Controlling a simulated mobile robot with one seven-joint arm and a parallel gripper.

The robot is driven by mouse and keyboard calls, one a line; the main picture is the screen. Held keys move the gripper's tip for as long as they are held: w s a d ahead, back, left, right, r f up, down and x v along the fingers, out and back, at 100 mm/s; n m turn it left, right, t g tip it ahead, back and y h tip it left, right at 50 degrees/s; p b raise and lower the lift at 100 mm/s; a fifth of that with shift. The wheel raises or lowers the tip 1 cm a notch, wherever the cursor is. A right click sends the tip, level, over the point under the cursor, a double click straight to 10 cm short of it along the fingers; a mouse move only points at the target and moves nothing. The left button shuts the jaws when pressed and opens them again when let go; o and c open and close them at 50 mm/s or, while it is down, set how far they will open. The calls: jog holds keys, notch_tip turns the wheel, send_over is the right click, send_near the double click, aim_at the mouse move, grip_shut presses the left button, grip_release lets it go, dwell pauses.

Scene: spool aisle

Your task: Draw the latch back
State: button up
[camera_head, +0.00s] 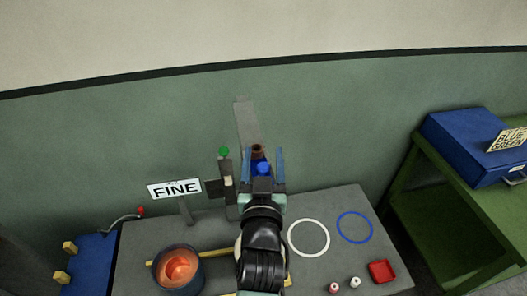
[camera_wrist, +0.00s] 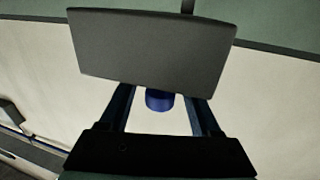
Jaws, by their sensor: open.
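My gripper (camera_head: 264,156) is raised over the back of the grey bench, its two blue fingers apart. A blue round knob (camera_head: 263,168) shows between the fingers, with a brown round end (camera_head: 257,149) just beyond it. In the wrist view the blue knob (camera_wrist: 159,100) sits between the spread fingers (camera_wrist: 160,108), below a dark grey plate (camera_wrist: 152,48). I see no clear contact between fingers and knob. A grey upright post (camera_head: 244,123) rises behind. A green ball (camera_head: 224,151) tops a narrow post to the left. Which part is the latch I cannot tell for certain.
A "FINE" sign (camera_head: 174,188) and a pot with orange contents (camera_head: 180,267) stand left on the bench (camera_head: 335,205). White (camera_head: 326,233) and blue (camera_head: 370,228) rings, two small spools and a red tray (camera_head: 382,272) lie right. A blue case (camera_head: 465,145) sits on green shelving.

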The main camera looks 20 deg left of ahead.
jog(key=shift+w, duration=0.15)
grip_shut()
dwell(0.4)
dwell(1.0)
